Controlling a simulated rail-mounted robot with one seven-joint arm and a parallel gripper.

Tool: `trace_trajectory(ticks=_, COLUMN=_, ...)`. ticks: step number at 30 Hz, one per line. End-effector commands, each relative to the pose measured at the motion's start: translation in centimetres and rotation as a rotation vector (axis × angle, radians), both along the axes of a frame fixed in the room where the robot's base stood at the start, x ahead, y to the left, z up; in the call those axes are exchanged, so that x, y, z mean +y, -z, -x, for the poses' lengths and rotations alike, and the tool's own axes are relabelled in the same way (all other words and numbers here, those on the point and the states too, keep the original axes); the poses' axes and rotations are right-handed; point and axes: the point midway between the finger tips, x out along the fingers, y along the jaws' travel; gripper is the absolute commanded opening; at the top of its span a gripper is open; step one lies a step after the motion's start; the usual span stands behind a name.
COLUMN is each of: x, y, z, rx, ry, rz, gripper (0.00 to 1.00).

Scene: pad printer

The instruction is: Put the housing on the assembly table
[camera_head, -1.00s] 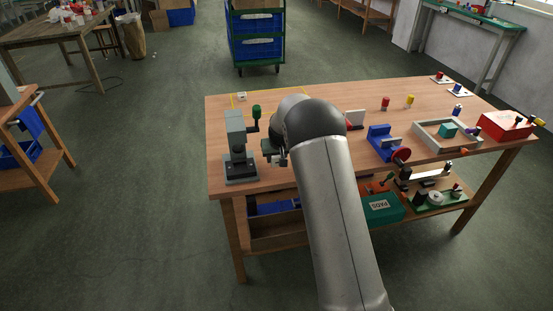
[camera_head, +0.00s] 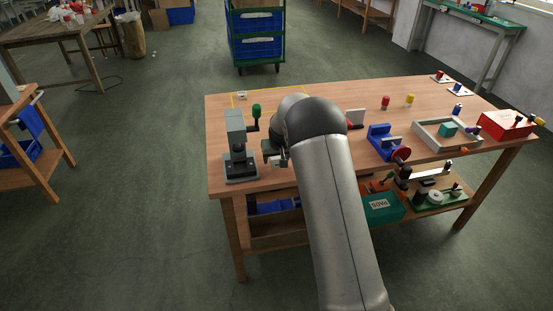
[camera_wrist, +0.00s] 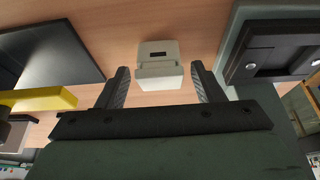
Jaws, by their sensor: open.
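A small cream block with a dark slot (camera_wrist: 158,53), which looks like the housing, sits on the wooden surface in the wrist view. My gripper (camera_wrist: 160,72) is open, with one dark finger on each side of the block. A gap shows between each finger and the block. In the head view my gripper (camera_head: 280,160) is partly behind my arm, just right of the grey pad printer (camera_head: 237,145), and the block is hidden there. The workbench (camera_head: 355,98) has a yellow outlined area at its back left, partly covered by my arm.
The pad printer's base (camera_wrist: 240,50) is close to my right finger in the wrist view. A dark panel (camera_wrist: 50,55) and a yellow bar (camera_wrist: 45,100) are at left. A blue fixture (camera_head: 383,140), a grey tray (camera_head: 420,134) and a red box (camera_head: 505,126) stand on the bench's right.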

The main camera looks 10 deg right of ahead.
Motion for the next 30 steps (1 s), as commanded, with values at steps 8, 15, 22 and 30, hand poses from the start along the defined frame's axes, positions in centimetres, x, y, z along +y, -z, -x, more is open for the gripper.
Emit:
trace_trajectory(ticks=8, x=-0.1, y=-5.6, z=2.2, rx=-0.006, ry=0.0, rz=0.0, gripper=0.61)
trace_trajectory(ticks=15, x=-0.1, y=-9.2, z=3.8, rx=-0.003, ry=0.0, rz=0.0, gripper=0.61)
trace_trajectory(ticks=22, x=-0.1, y=-10.2, z=4.3, rx=0.0, ry=0.0, rz=0.0, gripper=0.61)
trace_trajectory(ticks=30, x=-0.1, y=-10.2, z=4.2, rx=0.0, ry=0.0, rz=0.0, gripper=0.61)
